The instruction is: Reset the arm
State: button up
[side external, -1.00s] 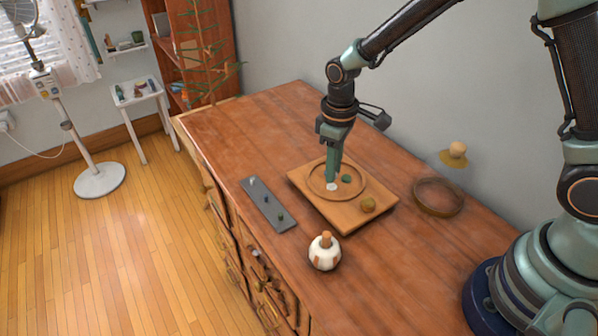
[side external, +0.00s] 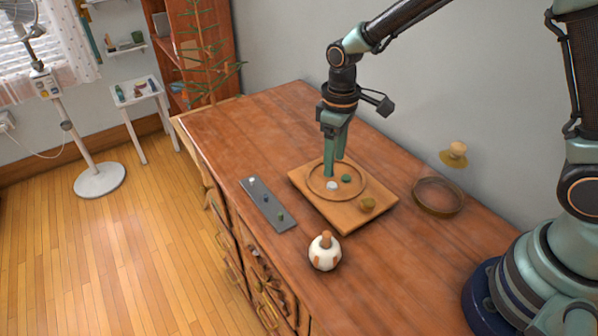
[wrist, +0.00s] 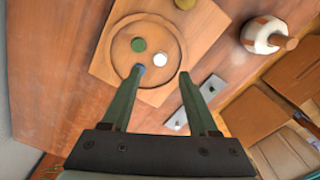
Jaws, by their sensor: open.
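My gripper (side external: 334,168) is open above the round recess of a square wooden board (side external: 312,205) on the wooden cabinet top. It also shows in the wrist view (wrist: 161,71), its two fingers apart with nothing held between them. A small white round piece (side external: 332,186) and a dark green round piece (side external: 346,178) lie in the recess. In the wrist view, a small blue piece (wrist: 141,68) shows beside the left fingertip, partly hidden; I cannot tell whether they touch.
An olive knob (side external: 367,204) sits on the board's corner. A grey strip (side external: 262,203) with small pieces lies left of it. A white round bottle with a wooden stopper (side external: 325,252) stands in front. The cabinet top's far end is clear.

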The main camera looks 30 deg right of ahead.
jog(key=shift+r, duration=0.65)
jog(key=shift+r, duration=0.15)
jog(key=s+d+r+m+t, duration=0.2)
jog(key=s+d+r, duration=0.2)
jog(key=s+r, duration=0.2)
jog(key=s+d+r+m+t, duration=0.3)
jog(key=s+d+r, duration=0.1)
jog(key=r, duration=0.5)
jog(key=shift+s+d+m+t, duration=0.25)
jog(key=shift+s+m+t, duration=0.05)
jog(key=shift+s, duration=0.6)
